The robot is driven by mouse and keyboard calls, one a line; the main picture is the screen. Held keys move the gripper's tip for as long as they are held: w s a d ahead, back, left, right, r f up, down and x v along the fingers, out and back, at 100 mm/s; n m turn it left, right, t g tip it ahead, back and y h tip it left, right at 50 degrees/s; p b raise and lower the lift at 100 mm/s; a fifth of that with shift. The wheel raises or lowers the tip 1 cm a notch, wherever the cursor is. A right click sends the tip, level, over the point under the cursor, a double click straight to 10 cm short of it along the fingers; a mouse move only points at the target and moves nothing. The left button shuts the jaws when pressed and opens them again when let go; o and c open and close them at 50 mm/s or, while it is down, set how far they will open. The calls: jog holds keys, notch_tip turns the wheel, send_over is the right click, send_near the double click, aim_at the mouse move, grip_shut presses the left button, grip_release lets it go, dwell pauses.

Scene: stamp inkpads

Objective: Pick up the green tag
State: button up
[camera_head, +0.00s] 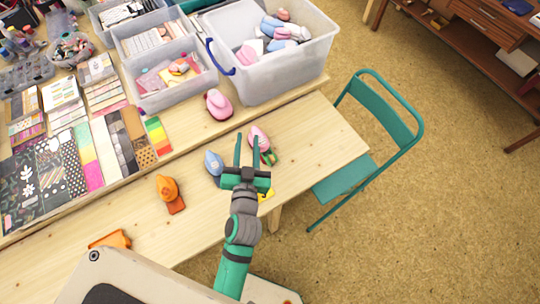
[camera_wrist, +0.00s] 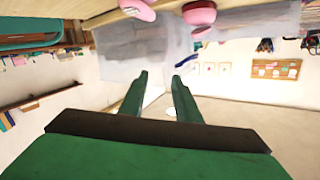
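A small green piece (camera_head: 271,159), which looks like the green tag, lies on the wooden table beside a pink stamp-like object (camera_head: 259,138), near the table's right end. It is partly hidden, and I cannot tell whether it touches the pink object. My gripper (camera_head: 247,151) is open and empty, with its fingers apart just left of the green piece in the head view. In the wrist view my gripper (camera_wrist: 159,78) also shows two parted green fingers with nothing between them. No green tag can be made out in the wrist view.
A blue stamp-like object (camera_head: 213,163) is close left of my gripper. A yellow piece (camera_head: 266,195) is partly hidden by my arm. An orange object (camera_head: 167,188) stands farther left. A large clear bin (camera_head: 285,78) is behind, and a teal chair (camera_head: 345,178) is right.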

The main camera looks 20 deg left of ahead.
jog(key=w+a+r+n+g+y, duration=0.3)
jog(key=a+r+n+g+y, duration=0.15)
jog(key=a+n, duration=0.4)
jog(key=w+a+r+n+g+y, duration=0.2)
jog(key=a+r+n+g+y, duration=0.15)
jog(key=a+r+n, duration=0.5)
jog(key=n+g+h, duration=0.8)
jog(key=n+h, duration=0.2)
jog(key=h, duration=0.4)
send_over(272, 157)
notch_tip(272, 157, down, 16)
jog(key=f, duration=0.4)
jog(key=shift+d, duration=0.3)
jog(key=shift+s+a+f, duration=0.1)
jog(key=shift+a+f, duration=0.05)
jog(key=shift+f, duration=1.4)
jog(key=shift+s+a+f, duration=0.1)
jog(key=shift+f, duration=1.4)
jog(key=c, duration=0.7)
jog(key=shift+o, duration=0.2)
jog(key=shift+w+a+r, duration=0.1)
